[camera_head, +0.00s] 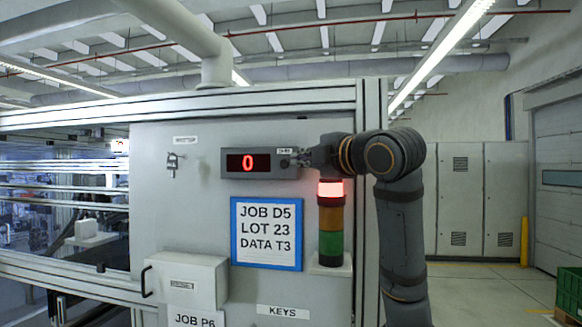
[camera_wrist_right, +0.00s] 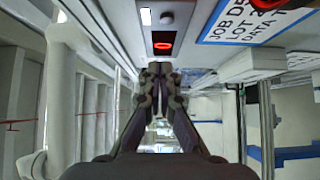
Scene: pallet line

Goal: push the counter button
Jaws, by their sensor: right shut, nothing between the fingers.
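The counter (camera_head: 233,163) is a grey box on the light panel, with a red lit "0" on its dark display. Its small round button (camera_head: 284,163) is at the box's right end, under a small label. My right gripper (camera_head: 297,158) is shut and empty, its tips close beside the button from the right. I cannot tell whether they touch it. In the right wrist view the dark round button (camera_wrist_right: 167,18) shows beyond the shut fingers (camera_wrist_right: 160,72), with the red display (camera_wrist_right: 163,41) between them in the picture. My left gripper is not in view.
A signal tower (camera_head: 331,218), lit red on top, stands just below my right forearm. A blue-framed sign (camera_head: 267,233) hangs under the counter. A switch (camera_head: 173,163) is left of it, and a handled box (camera_head: 190,280) juts out lower left.

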